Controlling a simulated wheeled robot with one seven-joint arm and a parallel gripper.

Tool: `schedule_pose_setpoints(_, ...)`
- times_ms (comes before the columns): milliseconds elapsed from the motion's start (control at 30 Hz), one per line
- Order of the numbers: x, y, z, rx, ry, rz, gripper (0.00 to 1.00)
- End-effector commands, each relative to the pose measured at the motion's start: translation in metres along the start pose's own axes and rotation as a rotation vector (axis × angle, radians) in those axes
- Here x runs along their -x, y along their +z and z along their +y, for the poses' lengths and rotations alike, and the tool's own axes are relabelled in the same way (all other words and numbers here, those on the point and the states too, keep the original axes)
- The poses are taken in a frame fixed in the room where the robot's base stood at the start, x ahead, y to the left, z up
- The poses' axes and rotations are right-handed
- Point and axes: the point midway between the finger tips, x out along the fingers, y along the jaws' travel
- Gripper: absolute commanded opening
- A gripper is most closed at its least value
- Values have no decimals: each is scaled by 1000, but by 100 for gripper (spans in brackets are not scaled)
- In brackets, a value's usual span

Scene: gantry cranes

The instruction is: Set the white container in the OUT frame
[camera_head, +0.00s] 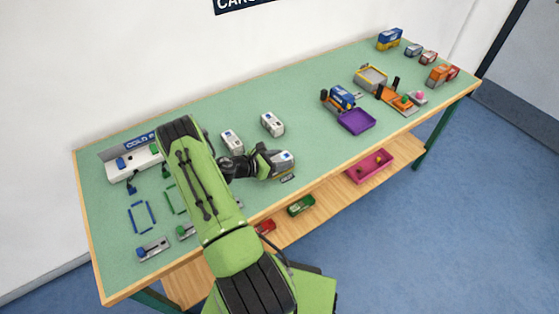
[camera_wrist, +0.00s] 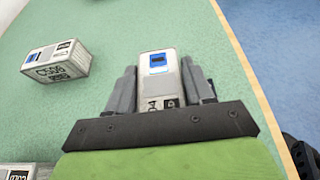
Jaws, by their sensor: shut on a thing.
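My gripper (camera_head: 272,161) is over the green table, near its front edge. In the wrist view my gripper (camera_wrist: 160,85) has a finger on each side of a white container (camera_wrist: 157,66) with a blue patch, and is shut on it. The same container (camera_head: 284,157) shows at the gripper's tip in the head view. A small dark sign (camera_head: 287,178) lies just in front of it; I cannot surely read it. No OUT frame shows clearly around the container. I cannot tell whether the container touches the table.
Two other white containers stand behind my gripper, one nearer (camera_head: 231,141) and one farther (camera_head: 272,124). Blue (camera_head: 143,217) and green (camera_head: 174,199) outlines lie at left. A purple tray (camera_head: 356,122) stands at right. The table between is clear.

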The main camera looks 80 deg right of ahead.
Motion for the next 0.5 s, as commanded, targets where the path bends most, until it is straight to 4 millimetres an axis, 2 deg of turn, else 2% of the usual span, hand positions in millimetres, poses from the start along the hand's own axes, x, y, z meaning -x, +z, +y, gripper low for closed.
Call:
schedule_pose_setpoints(233,-1,-2,0,0,1,0,17)
schedule_pose_setpoints(267,-1,-2,0,0,0,1,55)
schedule_pose_setpoints(400,0,-1,0,0,0,1,76)
schedule_pose_setpoints(500,0,-1,0,0,0,1,77)
